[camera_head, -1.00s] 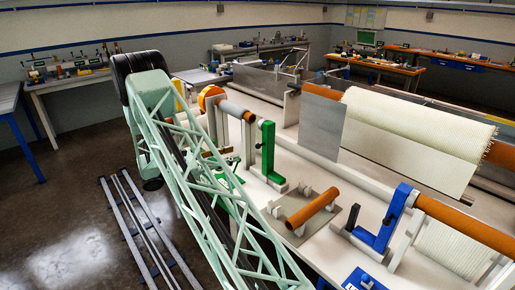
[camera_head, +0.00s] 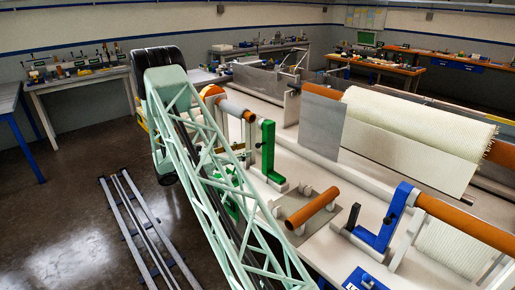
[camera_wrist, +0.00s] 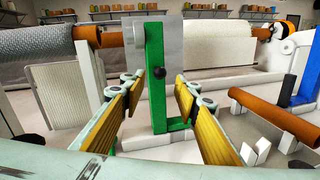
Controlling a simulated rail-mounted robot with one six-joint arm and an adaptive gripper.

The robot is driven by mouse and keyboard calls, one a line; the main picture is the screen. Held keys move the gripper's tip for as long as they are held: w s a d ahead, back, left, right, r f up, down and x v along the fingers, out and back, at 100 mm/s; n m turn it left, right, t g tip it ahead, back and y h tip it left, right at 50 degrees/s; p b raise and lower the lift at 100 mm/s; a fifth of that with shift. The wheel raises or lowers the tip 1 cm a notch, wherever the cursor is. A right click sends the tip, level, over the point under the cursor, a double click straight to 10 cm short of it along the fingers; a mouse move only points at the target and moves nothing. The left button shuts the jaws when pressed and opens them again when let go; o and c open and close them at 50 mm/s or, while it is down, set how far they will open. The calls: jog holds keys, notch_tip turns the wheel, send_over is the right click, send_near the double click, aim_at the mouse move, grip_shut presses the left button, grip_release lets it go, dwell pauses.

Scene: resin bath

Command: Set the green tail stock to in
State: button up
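The green tail stock (camera_head: 268,148) is an upright green post on a green foot, standing on the white bench beside a grey tube (camera_head: 236,109) with an orange end. In the wrist view the green post (camera_wrist: 155,70) stands upright near the middle, with a dark knob on its face and its green foot at the right. My gripper (camera_wrist: 160,88) is open, with its yellow-padded fingers to the left and right of the post. I see no finger clearly touching the post.
An orange tube (camera_head: 313,212) lies on white supports in front of the green tail stock. A blue stock (camera_head: 388,224) holds a longer orange roller at the right. A grey metal plate (camera_head: 318,122) and a cream fabric roll (camera_head: 415,128) stand behind.

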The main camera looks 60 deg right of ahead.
aim_at(257, 144)
jog(key=shift+b+x, duration=0.45)
jog(key=shift+x, duration=3.45)
jog(key=shift+c, duration=0.9)
grip_shut()
